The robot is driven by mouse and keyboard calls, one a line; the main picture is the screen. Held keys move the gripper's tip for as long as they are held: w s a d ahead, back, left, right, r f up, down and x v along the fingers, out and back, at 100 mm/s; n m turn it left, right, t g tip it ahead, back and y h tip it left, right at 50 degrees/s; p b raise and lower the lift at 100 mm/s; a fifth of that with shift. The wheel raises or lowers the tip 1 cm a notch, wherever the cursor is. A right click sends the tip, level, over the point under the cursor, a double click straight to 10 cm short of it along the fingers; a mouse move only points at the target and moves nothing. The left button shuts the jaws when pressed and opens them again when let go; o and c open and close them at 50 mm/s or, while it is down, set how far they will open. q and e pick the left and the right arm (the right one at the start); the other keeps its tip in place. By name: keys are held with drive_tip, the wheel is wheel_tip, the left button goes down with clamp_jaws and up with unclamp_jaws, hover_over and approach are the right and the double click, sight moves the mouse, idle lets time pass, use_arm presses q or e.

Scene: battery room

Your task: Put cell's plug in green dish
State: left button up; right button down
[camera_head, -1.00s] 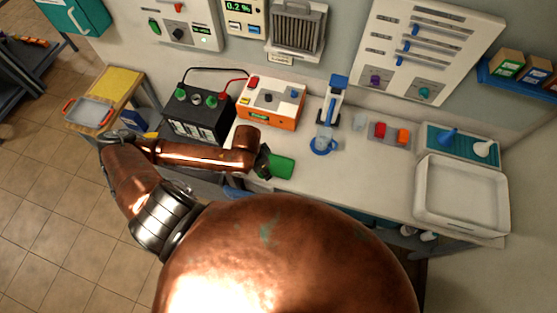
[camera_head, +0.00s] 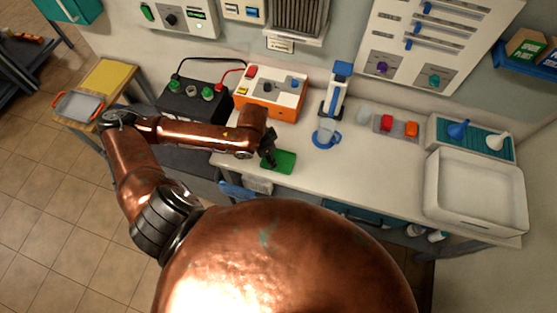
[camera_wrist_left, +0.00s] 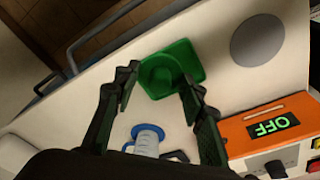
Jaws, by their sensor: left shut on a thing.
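The green dish (camera_head: 284,163) lies on the bench in front of the orange box. It also shows in the left wrist view (camera_wrist_left: 191,57). My left gripper (camera_head: 268,157) is over the dish's left part, pointing down. In the left wrist view its fingers (camera_wrist_left: 160,80) are shut on a round green plug (camera_wrist_left: 160,73), seen against the green dish. Green on green makes the plug's edge and its height above the dish hard to tell. The black battery (camera_head: 188,108) stands at the left, with green plugs (camera_head: 207,93) on top and a greyish spot between them. My right gripper is not in view.
The orange box (camera_head: 270,95) stands behind the dish; its display reads OFF in the wrist view. Bare bench lies between.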

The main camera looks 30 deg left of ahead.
use_arm(q)
hover_over(279, 160)
drive_tip(key=f, duration=0.6)
drive_tip(key=shift+s+f, duration=0.15)
drive_tip(key=shift+s, duration=0.05)
wheel_tip(279, 160, down, 3)
drive_tip(key=shift+s+r, duration=0.1)
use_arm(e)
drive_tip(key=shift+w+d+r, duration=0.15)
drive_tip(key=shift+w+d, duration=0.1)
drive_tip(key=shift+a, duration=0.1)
use_arm(q)
drive_tip(key=o, duration=0.8)
drive_tip(key=shift+a, duration=0.1)
drive_tip(key=shift+o, duration=0.2)
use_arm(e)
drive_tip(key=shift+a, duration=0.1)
use_arm(q)
drive_tip(key=shift+r, duration=0.1)
wheel_tip(279, 160, up, 12)
drive_tip(key=s, duration=0.1)
drive_tip(key=shift+s+a, duration=0.25)
drive_tip(key=shift+a, duration=0.2)
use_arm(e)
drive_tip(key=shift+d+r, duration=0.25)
